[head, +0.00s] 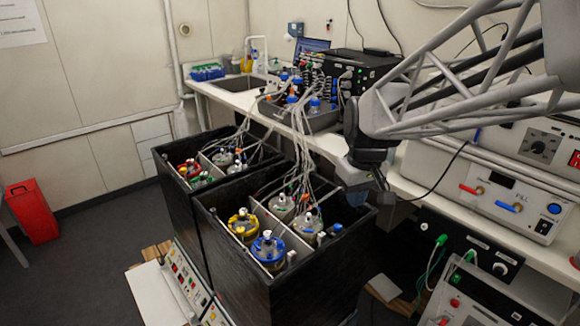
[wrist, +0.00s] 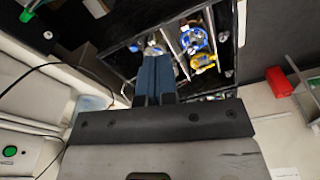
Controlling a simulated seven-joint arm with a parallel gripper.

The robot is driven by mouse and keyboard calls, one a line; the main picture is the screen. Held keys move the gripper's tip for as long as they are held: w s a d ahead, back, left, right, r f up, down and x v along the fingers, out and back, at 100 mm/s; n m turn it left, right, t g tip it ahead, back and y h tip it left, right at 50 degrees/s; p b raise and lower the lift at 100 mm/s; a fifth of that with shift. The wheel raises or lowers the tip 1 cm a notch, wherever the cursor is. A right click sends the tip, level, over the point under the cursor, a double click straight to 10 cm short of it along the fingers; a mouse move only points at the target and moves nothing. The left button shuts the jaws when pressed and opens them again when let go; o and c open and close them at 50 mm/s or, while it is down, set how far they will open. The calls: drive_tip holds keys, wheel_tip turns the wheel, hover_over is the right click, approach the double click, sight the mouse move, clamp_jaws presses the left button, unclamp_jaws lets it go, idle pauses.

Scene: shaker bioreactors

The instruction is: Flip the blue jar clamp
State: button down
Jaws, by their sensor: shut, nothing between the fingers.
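The blue jar clamp (head: 268,247) is a blue ring around the lid of a jar in the front compartment of the near black box. In the wrist view the blue clamp (wrist: 194,40) lies beyond my fingertips, up and to the right. A yellow jar clamp (head: 243,223) sits on the neighbouring jar; it also shows in the wrist view (wrist: 203,63). My gripper (wrist: 155,62) is shut and empty, its blue fingers pressed together. In the head view my gripper (head: 352,180) hangs over the right rear side of the near box, apart from the blue clamp.
The near black box (head: 290,290) has raised walls and dividers, with several jars and upright tubes inside. A second black box (head: 180,215) stands behind it. Tubes (head: 305,165) run up to the bench (head: 250,105). A red bin (head: 33,212) stands far left.

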drive_tip(key=w+a+f+n, duration=0.2)
drive_tip(key=w+a+f, duration=0.1)
drive_tip(key=w+a, duration=0.4)
drive_tip(key=n+g, duration=0.3)
drive_tip(key=n, duration=0.4)
hover_over(257, 242)
drive_tip(key=w, duration=0.2)
wheel_tip(257, 242, down, 21)
drive_tip(key=shift+d, duration=0.1)
drive_tip(key=shift+s+f, duration=0.1)
drive_tip(key=f, duration=0.4)
drive_tip(key=s+f, duration=0.1)
drive_tip(key=f, duration=0.4)
drive_tip(key=s+f, duration=0.1)
drive_tip(key=f, duration=0.3)
drive_tip(key=shift+s+a+f, duration=0.15)
drive_tip(key=shift+a+f, duration=0.1)
drive_tip(key=shift+a, duration=0.1)
